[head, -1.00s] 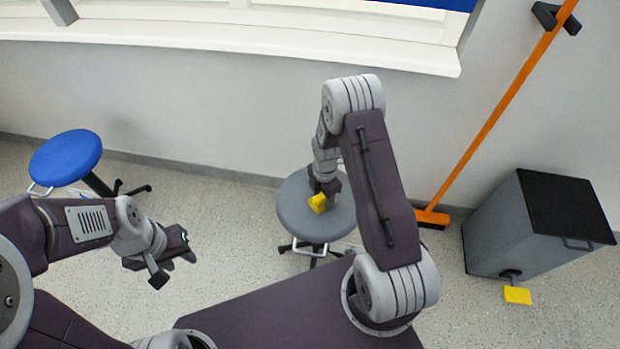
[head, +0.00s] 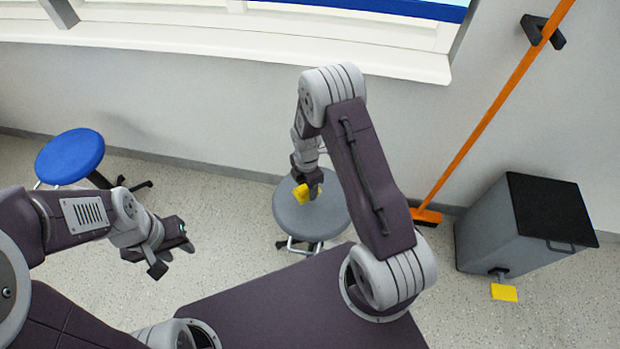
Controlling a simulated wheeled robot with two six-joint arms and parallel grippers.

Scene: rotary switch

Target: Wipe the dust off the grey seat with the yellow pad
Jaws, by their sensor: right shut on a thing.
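The grey seat (head: 308,221) is a round stool top near the middle of the head view. I cannot make out dust on it at this size. My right gripper (head: 311,187) is shut on the yellow pad (head: 301,194). The pad shows over the far left part of the seat; I cannot tell whether it touches. My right arm hides the seat's right edge in part. My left gripper (head: 174,252) is out to the left, away from the seat, with its fingers apart and nothing seen between them.
A blue stool (head: 70,156) stands at the left by the wall. An orange broom (head: 478,128) leans on the wall at the right. A grey bin (head: 500,235) with a black top stands right of it, with another yellow piece (head: 504,292) at its foot. Floor left of the seat is free.

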